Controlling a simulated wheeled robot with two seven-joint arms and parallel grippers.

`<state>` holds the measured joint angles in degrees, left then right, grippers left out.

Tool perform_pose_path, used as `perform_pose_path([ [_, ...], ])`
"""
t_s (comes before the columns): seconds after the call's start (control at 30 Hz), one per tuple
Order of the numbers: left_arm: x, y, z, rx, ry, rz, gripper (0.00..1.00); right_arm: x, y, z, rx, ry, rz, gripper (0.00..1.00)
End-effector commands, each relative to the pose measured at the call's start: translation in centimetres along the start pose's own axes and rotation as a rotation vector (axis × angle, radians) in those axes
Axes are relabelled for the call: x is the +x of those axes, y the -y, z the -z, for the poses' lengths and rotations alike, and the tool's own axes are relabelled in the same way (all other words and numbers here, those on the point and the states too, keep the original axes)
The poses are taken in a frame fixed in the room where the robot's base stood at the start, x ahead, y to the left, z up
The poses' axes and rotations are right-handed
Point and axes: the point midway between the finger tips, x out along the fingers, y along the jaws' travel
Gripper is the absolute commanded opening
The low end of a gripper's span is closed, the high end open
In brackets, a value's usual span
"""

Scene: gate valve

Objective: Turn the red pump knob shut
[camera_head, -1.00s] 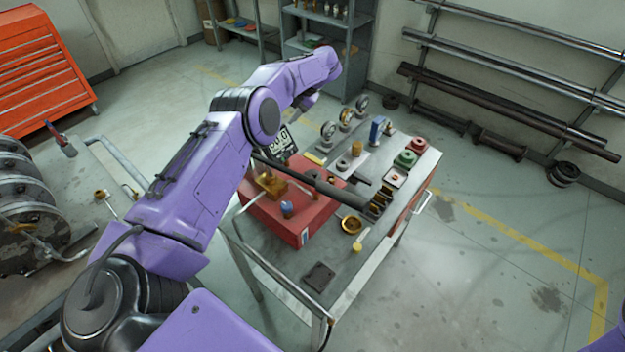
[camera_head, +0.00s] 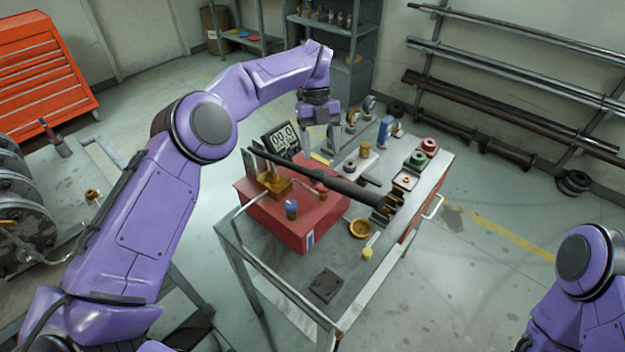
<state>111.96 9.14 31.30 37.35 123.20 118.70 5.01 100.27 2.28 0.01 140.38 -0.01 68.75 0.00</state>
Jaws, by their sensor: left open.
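The red pump (camera_head: 275,222) stands on the bench, with a brass fitting (camera_head: 273,182), a blue cap (camera_head: 291,208) and a long dark bar (camera_head: 335,181) across it. A small red knob (camera_head: 320,188) seems to sit on its right part, partly hidden beneath the bar; its setting cannot be read. My left gripper (camera_head: 328,142) is open and points down, behind the pump and right of the digital display (camera_head: 284,138). It holds nothing that I can see. My right arm shows at the lower right, with its gripper out of frame.
The metal bench (camera_head: 262,278) also carries a brass dish (camera_head: 360,228), a dark plate (camera_head: 324,284), green (camera_head: 415,160) and red (camera_head: 429,147) round parts, a blue block (camera_head: 384,130) and gauges. A shelf stands behind; pipe racks line the right wall.

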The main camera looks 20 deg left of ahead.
Motion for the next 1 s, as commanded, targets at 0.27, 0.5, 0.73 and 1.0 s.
perform_pose_path([
  [0.27, 5.8, -0.4, 0.1, -0.003, -0.001, 0.001, 0.64, -1.6, -0.2, 0.7, 0.0, 0.0, 0.0, 0.0],
  [0.5, 8.4, -0.3, -0.1, -0.004, 0.002, 0.002, 0.64, -2.2, -0.2, 0.9, 0.0, 0.0, 0.0, 0.0],
  [0.73, 8.6, -0.3, -0.1, -0.004, 0.003, 0.002, 0.64, -2.1, -0.2, 0.9, 0.0, 0.0, 0.0, 0.0],
  [1.0, 8.5, -0.5, -0.3, -0.003, 0.003, 0.002, 0.09, -2.1, -0.2, 0.9, 0.0, 0.0, 0.0, 0.0],
])
